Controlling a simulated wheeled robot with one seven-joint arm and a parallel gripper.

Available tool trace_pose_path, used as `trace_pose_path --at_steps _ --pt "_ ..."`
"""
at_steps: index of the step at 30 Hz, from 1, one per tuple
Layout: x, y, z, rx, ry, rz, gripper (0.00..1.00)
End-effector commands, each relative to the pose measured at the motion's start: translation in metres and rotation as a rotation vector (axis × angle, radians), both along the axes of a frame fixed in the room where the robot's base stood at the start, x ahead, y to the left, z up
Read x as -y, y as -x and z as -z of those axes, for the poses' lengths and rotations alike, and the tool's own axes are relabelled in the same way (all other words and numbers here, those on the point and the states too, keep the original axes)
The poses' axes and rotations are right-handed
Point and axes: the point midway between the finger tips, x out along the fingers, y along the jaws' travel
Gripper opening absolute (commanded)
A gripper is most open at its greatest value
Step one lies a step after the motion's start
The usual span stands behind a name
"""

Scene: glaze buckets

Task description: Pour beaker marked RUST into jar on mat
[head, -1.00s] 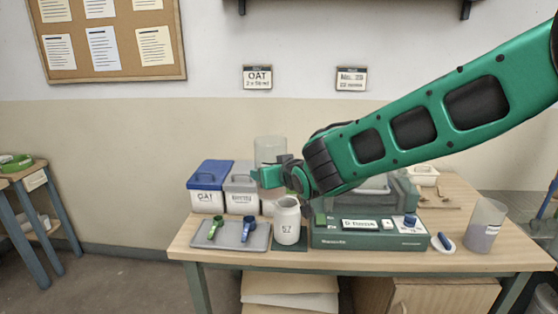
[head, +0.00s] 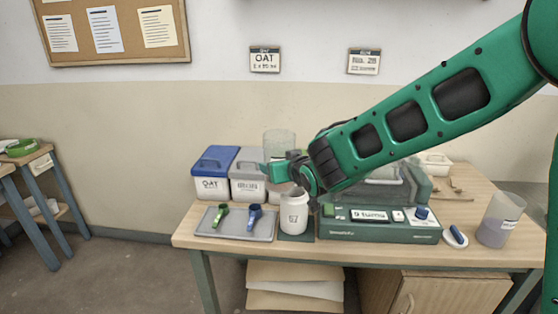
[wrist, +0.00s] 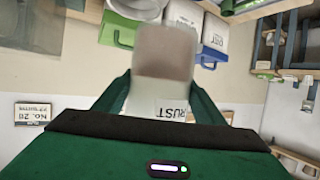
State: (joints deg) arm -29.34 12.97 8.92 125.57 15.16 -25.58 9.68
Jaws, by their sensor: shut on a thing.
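My gripper (head: 280,172) is shut on a clear beaker (head: 279,144), which looks upright above the back of the table. In the wrist view the beaker (wrist: 163,60) sits between the two green fingers; its label reads RUST and brownish contents show through, blurred. The white jar (head: 293,217) stands upright on the dark green mat (head: 297,238), below and slightly right of the beaker. The beaker is above the jar and apart from it.
Blue-lidded OAT (head: 210,187) and grey-lidded (head: 247,188) buckets stand left of my gripper. A tray (head: 213,233) with green and blue scoops lies left of the jar. A green machine (head: 375,232) stands right of it. Another beaker (head: 497,232) is at the table's right end.

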Motion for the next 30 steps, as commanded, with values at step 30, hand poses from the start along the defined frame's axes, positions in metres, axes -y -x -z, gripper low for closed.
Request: trace_pose_path --at_steps 30 --pt "-0.034 0.015 0.037 -0.196 -0.449 0.0 0.25"
